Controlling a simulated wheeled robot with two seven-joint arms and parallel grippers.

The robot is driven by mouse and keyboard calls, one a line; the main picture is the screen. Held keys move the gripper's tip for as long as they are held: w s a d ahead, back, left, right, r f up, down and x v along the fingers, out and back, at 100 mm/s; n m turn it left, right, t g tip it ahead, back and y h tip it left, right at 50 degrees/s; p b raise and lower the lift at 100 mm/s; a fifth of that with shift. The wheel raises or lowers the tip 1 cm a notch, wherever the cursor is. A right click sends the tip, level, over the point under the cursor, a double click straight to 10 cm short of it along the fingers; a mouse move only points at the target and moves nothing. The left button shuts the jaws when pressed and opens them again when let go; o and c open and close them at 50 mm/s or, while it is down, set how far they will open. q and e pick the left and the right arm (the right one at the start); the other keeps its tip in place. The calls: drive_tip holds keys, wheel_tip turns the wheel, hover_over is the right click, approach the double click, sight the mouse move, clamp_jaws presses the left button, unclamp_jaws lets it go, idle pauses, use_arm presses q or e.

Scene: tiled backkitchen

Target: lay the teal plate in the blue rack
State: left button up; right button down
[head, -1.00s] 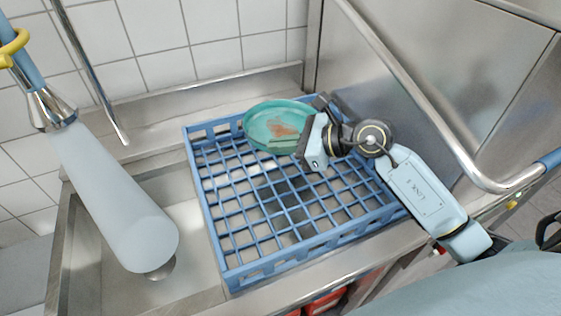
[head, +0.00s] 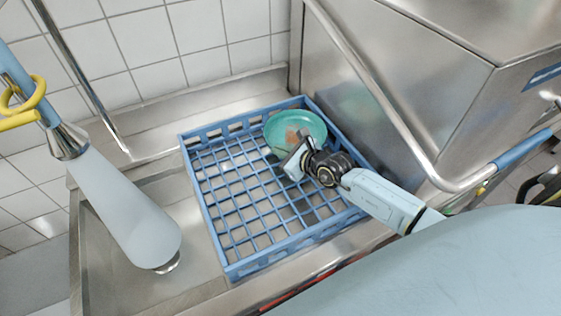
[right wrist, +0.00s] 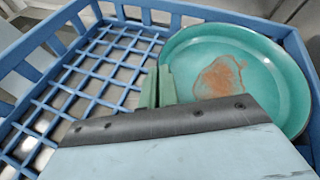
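The teal plate (head: 312,125), with a reddish-brown stain, is over the back right corner of the blue rack (head: 232,271), within its walls as seen from the head. It looks slightly tilted; I cannot tell whether it touches the grid. My right gripper (head: 296,158) is at the plate's near left edge. In the right wrist view the two fingers (right wrist: 158,87) are close together on the left rim of the plate (right wrist: 265,85), and they look shut on it. The rack's grid (right wrist: 95,75) shows empty beside it. My left gripper is not in view.
A large pale spray head (head: 120,205) with a yellow ring (head: 25,105) hangs at the left. A steel machine (head: 440,90) with a bar handle (head: 375,95) stands right of the rack. Most of the rack's left and front is free.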

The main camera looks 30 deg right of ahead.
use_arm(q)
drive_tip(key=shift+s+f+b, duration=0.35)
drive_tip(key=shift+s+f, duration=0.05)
use_arm(e)
drive_tip(key=shift+f, duration=1.9)
drive_tip(key=shift+f, duration=0.15)
drive_tip(key=c, duration=1.6)
unclamp_jaws()
drive_tip(key=shift+c, duration=0.2)
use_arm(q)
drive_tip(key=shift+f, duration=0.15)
use_arm(e)
drive_tip(key=shift+r, duration=0.25)
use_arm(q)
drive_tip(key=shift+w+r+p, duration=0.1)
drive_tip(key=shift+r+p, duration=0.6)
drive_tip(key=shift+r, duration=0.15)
use_arm(e)
drive_tip(key=v, duration=1.2)
drive_tip(key=shift+f, duration=0.2)
